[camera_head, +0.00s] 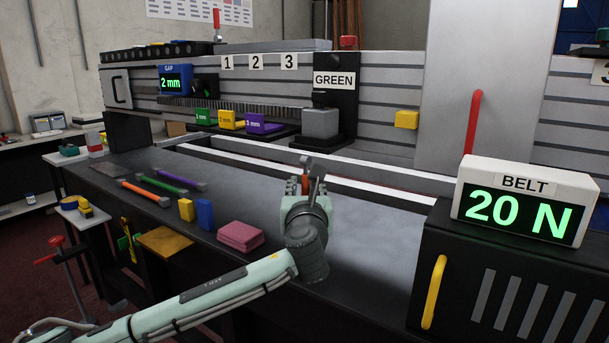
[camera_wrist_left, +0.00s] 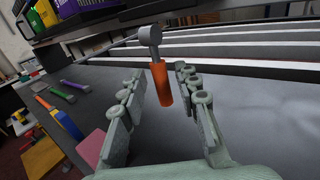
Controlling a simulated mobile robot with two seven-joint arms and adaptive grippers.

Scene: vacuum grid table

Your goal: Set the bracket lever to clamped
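An orange handle (camera_wrist_left: 161,84) with a grey shaft and a round grey head (camera_wrist_left: 150,36) stands in the left wrist view; I cannot tell whether it is the bracket lever. My left gripper (camera_wrist_left: 158,88) is open, with a finger on each side of the handle and visible gaps between. In the head view, my left gripper (camera_head: 306,187) is over the front of the dark bench, largely hiding the orange part. A separate red-handled lever (camera_head: 217,18) stands upright on the rear rail. My right gripper is out of view.
The dark bench (camera_head: 370,205) has free room right of my gripper. A pink block (camera_head: 240,236), blue block (camera_head: 205,214) and yellow block (camera_head: 186,209) lie to the left. The GREEN station (camera_head: 334,100) stands behind. The belt display (camera_head: 521,207) reads 20 N at right.

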